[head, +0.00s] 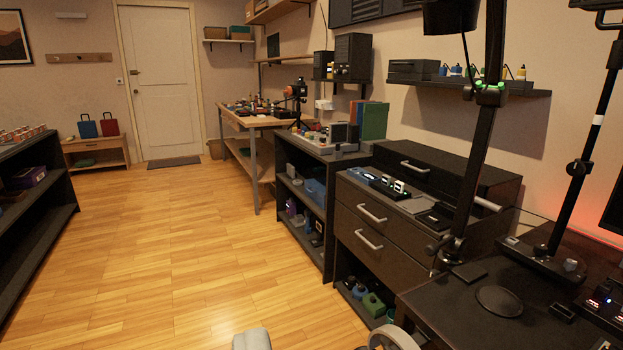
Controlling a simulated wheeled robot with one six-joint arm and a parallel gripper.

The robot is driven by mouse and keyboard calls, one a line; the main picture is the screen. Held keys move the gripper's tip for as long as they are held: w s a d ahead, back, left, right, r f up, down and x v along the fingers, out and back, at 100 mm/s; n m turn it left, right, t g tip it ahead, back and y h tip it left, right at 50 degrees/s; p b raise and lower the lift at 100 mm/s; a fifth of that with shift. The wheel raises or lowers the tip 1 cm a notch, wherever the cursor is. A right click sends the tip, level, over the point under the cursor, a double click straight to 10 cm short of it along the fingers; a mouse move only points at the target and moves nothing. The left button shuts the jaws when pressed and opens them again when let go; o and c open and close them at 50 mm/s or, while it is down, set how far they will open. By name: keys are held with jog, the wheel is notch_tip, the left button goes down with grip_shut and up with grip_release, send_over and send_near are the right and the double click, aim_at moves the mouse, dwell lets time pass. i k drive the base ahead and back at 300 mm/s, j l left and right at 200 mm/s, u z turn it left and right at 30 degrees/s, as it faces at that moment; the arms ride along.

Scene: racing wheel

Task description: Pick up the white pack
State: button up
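I cannot pick out the white pack for certain. A small white box-like thing (324,104) shows by the wall below the dark speakers, too small to identify. Small white-fronted items (398,187) stand on the dark drawer unit (372,232) at the right. A pale grey rounded shape (252,340) juts in at the bottom edge and may be part of my gripper. A pale ring-like shape (393,338) is cut off further right. No fingertips can be made out, and nothing held is visible.
The wooden floor (190,265) is clear towards the white door (160,80). A dark shelf (40,200) stands at the left. A workbench (262,122) is at the back. A black desk (470,312) with upright poles (482,130) is close at the right.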

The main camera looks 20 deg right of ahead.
aim_at(399, 186)
jog(key=i+j+u, duration=0.1)
jog(key=i, duration=0.35)
jog(key=i+j+u, duration=0.1)
jog(key=i+j, duration=0.15)
jog(key=i, duration=0.2)
jog(key=i+j+u, duration=0.1)
jog(key=i, duration=0.35)
jog(key=i+z, duration=1)
jog(key=i+j+z, duration=0.35)
jog(key=z, duration=0.15)
jog(key=i+j+z, duration=0.2)
jog(key=i+z, duration=0.25)
jog(key=i+j+z, duration=0.5)
jog(key=l, duration=0.1)
